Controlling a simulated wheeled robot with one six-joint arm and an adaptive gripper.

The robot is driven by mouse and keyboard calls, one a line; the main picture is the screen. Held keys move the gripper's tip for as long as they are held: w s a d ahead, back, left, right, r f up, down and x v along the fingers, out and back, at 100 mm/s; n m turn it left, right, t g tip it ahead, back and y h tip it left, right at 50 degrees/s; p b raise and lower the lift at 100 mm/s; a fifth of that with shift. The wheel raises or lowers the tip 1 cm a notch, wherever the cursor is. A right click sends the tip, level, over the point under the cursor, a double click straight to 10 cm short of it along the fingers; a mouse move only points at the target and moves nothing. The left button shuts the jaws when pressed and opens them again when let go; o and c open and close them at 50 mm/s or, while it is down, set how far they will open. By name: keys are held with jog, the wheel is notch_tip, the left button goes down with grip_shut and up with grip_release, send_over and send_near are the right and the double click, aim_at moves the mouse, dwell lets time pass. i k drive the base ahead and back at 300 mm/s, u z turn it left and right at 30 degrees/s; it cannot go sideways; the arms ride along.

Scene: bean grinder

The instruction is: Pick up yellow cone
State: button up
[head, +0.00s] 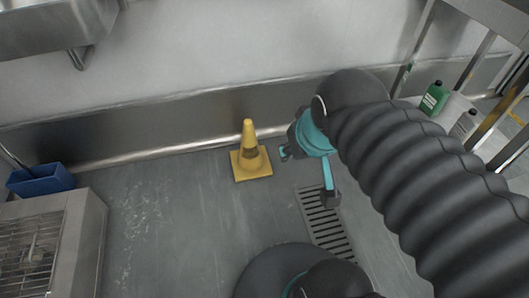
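The yellow cone (249,155) stands upright on the grey floor, close to the wall. It has a square base and a darker, worn band around its middle. My gripper (307,176) is to the right of the cone, with its teal-and-black fingers spread apart. It appears empty. The whole cone is visible.
A floor drain grate (325,222) lies below my gripper. A metal grille unit (52,245) and a blue bin (40,180) are at left. Green (434,98) and grey (463,124) containers stand by a metal rack at right. The floor left of the cone is clear.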

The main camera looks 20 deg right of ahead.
aim_at(252, 161)
jog(key=z, duration=1.25)
jog(key=i, duration=0.95)
jog(key=u, duration=2.85)
